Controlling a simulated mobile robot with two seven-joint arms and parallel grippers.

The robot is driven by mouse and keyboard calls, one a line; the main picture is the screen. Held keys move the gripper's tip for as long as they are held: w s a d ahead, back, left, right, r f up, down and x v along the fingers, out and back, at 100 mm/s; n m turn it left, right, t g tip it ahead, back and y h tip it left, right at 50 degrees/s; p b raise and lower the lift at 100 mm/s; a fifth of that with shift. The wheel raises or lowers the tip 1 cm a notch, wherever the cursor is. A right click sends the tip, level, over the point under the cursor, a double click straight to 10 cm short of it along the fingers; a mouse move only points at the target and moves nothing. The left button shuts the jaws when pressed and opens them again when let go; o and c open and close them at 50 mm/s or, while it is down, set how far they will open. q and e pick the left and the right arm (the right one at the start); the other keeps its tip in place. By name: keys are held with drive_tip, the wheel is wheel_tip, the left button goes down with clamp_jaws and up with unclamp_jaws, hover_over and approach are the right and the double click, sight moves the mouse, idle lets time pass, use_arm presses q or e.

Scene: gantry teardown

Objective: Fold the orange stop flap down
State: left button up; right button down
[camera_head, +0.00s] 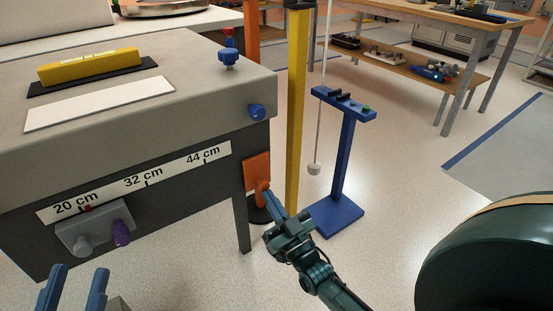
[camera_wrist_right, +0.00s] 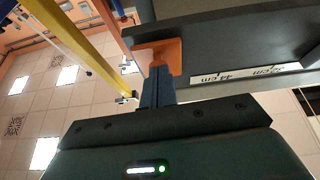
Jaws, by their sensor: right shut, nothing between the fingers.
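The orange stop flap (camera_head: 257,168) is at the right end of the grey bench's front side, just past the 44 cm mark. In the right wrist view the flap (camera_wrist_right: 172,50) shows as an orange plate under the bench's dark side, just beyond my fingertips. My right gripper (camera_head: 267,193) is shut and empty, its fingertips at the flap's lower part. I cannot tell whether they touch it. My left gripper (camera_head: 76,272) is open and empty at the bottom left, in front of the bench.
The bench front carries a scale strip (camera_head: 146,178) and a grey block with a purple knob (camera_head: 121,233). A yellow post (camera_head: 296,110) and a blue stand (camera_head: 346,160) stand close to the right. Open floor lies farther right.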

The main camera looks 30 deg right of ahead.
use_arm(q)
drive_tip(key=shift+w, duration=0.25)
use_arm(e)
drive_tip(key=shift+w+f, duration=0.1)
drive_tip(key=shift+w, duration=0.15)
